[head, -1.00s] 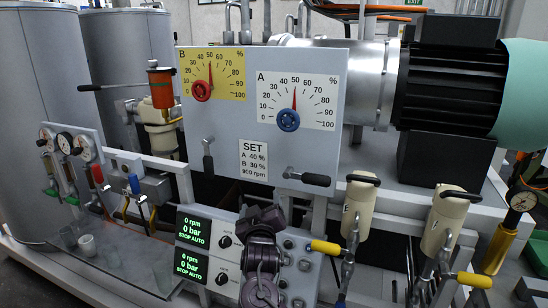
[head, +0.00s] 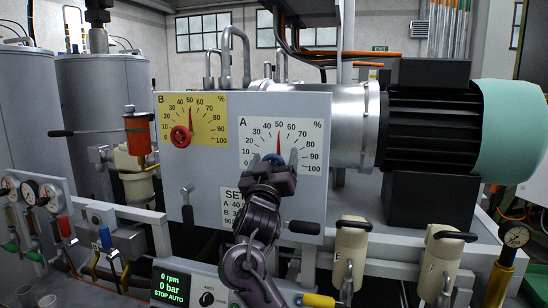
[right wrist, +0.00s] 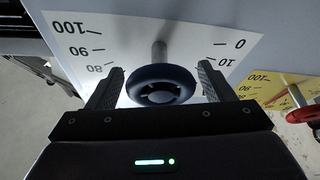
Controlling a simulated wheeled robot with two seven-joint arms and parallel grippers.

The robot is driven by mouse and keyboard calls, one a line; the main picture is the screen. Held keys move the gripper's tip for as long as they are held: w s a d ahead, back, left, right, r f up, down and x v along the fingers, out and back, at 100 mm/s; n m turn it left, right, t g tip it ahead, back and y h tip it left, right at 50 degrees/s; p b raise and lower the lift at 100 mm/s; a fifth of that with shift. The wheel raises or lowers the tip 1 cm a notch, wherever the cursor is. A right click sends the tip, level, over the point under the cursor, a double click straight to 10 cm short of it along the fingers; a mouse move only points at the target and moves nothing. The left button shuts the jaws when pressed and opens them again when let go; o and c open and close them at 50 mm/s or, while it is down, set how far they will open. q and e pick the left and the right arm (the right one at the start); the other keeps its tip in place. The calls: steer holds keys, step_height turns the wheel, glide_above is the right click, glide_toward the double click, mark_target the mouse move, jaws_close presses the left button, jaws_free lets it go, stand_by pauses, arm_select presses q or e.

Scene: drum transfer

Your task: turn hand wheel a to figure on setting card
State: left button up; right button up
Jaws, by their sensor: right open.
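The red needle of A points near 50. In the right wrist view the wheel (right wrist: 161,85) stands between the two fingers, with a gap on each side. My right gripper (head: 279,165) is open around it and hides part of it in the head view. My left gripper is in neither view.
Red hand wheel B (head: 181,137) is on the yellow scale (head: 210,108) to the left, its needle near 50. Lever handles (head: 304,228) stick out below the panel. A lit display (head: 171,286) and cream pump bodies (head: 350,245) stand lower down.

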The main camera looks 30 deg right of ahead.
steer(key=shift+w+d, duration=0.15)
steer(key=shift+w, duration=0.05)
steer(key=shift+c, duration=0.3)
steer(key=c, duration=0.9)
steer(key=n+p, duration=0.1)
steer(key=n+y+p, duration=0.1)
steer(key=p, duration=0.1)
steer(key=n+p, duration=0.2)
steer(key=shift+w+r+t+y, duration=0.1)
steer(key=shift+r+t+y, duration=0.2)
steer(key=shift+t+y, duration=0.1)
steer(key=shift+f+n+y+p, duration=0.2)
steer(key=shift+n+y+p, duration=0.1)
steer(key=shift+n+p, duration=0.3)
steer(key=shift+f, duration=0.1)
